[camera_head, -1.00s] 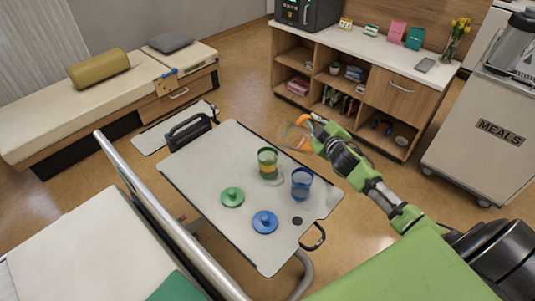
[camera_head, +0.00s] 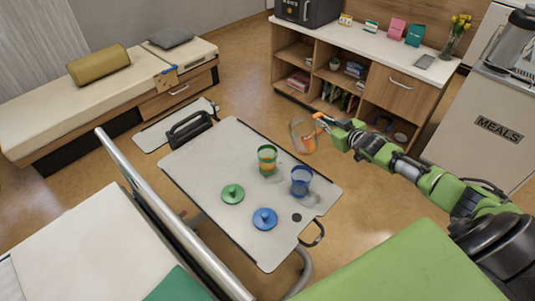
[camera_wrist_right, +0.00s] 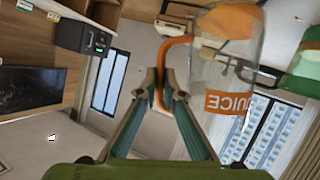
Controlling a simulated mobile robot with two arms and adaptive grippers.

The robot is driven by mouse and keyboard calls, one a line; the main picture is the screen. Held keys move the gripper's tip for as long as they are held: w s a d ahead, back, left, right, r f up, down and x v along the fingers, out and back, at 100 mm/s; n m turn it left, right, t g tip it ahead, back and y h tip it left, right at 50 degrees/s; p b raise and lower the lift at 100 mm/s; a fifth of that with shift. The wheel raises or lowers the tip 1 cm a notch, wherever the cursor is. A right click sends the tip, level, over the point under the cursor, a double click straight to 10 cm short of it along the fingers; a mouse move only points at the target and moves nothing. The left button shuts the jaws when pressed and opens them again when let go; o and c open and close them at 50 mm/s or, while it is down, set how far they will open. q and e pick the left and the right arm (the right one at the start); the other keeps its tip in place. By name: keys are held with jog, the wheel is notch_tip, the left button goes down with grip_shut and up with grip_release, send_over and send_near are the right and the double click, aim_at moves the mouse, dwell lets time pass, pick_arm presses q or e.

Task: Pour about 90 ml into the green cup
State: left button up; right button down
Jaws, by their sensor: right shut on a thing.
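The green cup (camera_head: 267,160) stands upright on the overbed table (camera_head: 215,160), with orange showing in its lower part. My right gripper (camera_head: 330,123) is shut on the orange handle of a clear juice jug (camera_head: 303,136). The jug is held nearly upright, up and right of the cup in the head view and apart from it. In the right wrist view the jug (camera_wrist_right: 232,75) shows an orange rim and a JUICE label, with the fingers (camera_wrist_right: 164,92) around its handle. The juice level is unclear. My left gripper is not in view.
A blue cup (camera_head: 301,181) stands close to the green cup. A green lid (camera_head: 232,194) and a blue lid (camera_head: 265,219) lie on the table. A bed rail (camera_head: 165,215) runs along its left side. A shelf unit (camera_head: 345,75) stands behind.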

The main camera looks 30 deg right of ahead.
jog(key=f+m+b, duration=0.1)
jog(key=b, duration=0.2)
jog(key=d+f+y+b, duration=0.1)
jog(key=b, duration=0.2)
jog(key=shift+w+f+m, duration=0.2)
jog(key=shift+f+m, duration=0.1)
jog(key=shift+m, duration=0.1)
